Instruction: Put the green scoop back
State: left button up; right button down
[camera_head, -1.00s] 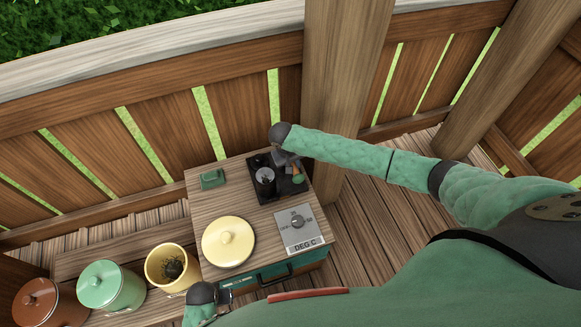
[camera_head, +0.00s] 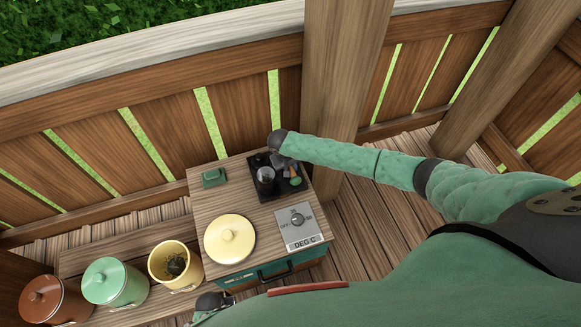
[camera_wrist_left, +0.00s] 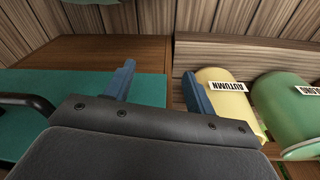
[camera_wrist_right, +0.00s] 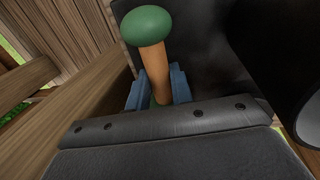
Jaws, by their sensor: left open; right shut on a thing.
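The green scoop (camera_head: 295,181) shows as a wooden handle with a rounded green end, at the right side of the black tray. In the right wrist view its handle (camera_wrist_right: 154,72) stands between the fingers, green end up. A bit of green shows below the jaws; the rest is hidden. My right gripper (camera_head: 286,163) is shut on the handle, over the tray (camera_head: 285,193). My left gripper (camera_head: 212,301) is low by the front left of the cabinet; in its wrist view the fingers (camera_wrist_left: 160,92) are apart and empty.
A dark cylinder (camera_head: 265,176) stands on the tray beside my right gripper. A small green block (camera_head: 213,177), yellow lid (camera_head: 229,239) and dial panel (camera_head: 302,228) share the wooden top. A post (camera_head: 338,80) is close behind.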

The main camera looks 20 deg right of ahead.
jog(key=shift+f, duration=0.2)
jog(key=c, duration=1.2)
grip_release()
jog(key=shift+c, duration=0.2)
pick_arm(q)
jog(key=shift+f, duration=0.1)
pick_arm(e)
jog(key=shift+b, duration=0.3)
jog(key=shift+w+a+r+b, duration=0.1)
jog(key=shift+b, duration=0.35)
pick_arm(q)
notch_tip(320, 180, up, 12)
jog(key=w+d+b, duration=0.2)
jog(key=shift+w+r, duration=0.25)
jog(key=shift+w, duration=0.15)
pick_arm(e)
notch_tip(320, 180, up, 8)
jog(key=a, duration=0.1)
jog(key=shift+f, duration=0.2)
jog(key=shift+s+f, duration=0.1)
jog(key=shift+s, duration=0.15)
